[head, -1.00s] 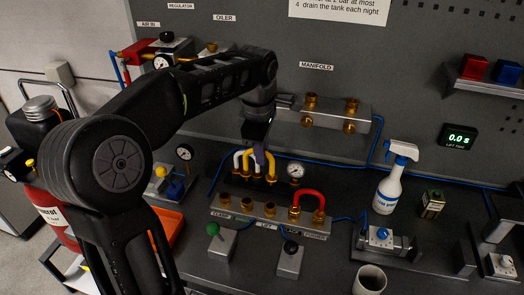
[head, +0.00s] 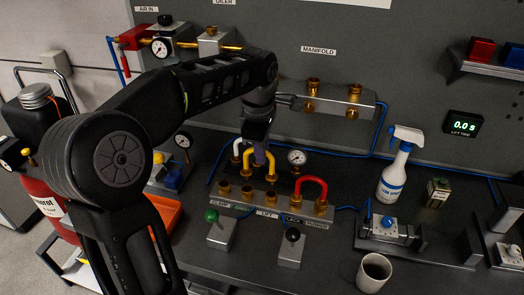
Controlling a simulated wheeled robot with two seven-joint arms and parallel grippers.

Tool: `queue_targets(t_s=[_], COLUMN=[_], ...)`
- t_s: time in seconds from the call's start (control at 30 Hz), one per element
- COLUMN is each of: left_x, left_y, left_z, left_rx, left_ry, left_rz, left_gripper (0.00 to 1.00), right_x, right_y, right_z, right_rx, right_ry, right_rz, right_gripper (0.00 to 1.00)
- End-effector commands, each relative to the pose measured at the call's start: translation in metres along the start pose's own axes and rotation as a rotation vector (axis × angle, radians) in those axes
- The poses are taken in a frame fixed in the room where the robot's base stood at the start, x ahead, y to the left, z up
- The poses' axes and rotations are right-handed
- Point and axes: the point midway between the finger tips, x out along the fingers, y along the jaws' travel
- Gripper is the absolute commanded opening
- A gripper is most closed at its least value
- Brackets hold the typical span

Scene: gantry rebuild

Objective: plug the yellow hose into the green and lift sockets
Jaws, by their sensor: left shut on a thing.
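The yellow hose (head: 270,160) is a short curved piece behind the socket block (head: 262,210). My left gripper (head: 259,155) points down onto it and is shut on it; the fingers hide part of the hose. A white hose (head: 237,147) arches just left of it. The block has a row of brass sockets. The three on the left, including one above the LIFT label (head: 267,214), are empty and open upward. A red hose (head: 313,180) bridges the two right sockets. My right gripper is not in view.
A green-knobbed lever (head: 212,215) and a black-knobbed lever (head: 292,235) stand in front of the block. A gauge (head: 297,157) is behind it. A spray bottle (head: 393,172) and a grey cup (head: 374,273) stand to the right. The manifold (head: 335,108) is above.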

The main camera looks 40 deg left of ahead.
Motion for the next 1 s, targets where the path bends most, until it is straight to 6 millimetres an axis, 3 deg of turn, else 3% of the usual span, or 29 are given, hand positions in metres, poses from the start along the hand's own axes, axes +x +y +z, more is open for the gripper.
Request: queue_targets(t_s=[1.0], left_x=[0.0009], left_y=[-0.0002], left_z=[-0.0087], left_rx=[-0.003], left_ry=[0.000], left_rz=[-0.019], left_gripper=[0.00], right_x=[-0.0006], right_y=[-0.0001], right_z=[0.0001], right_rx=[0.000], right_ry=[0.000], right_rz=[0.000], right_gripper=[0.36])
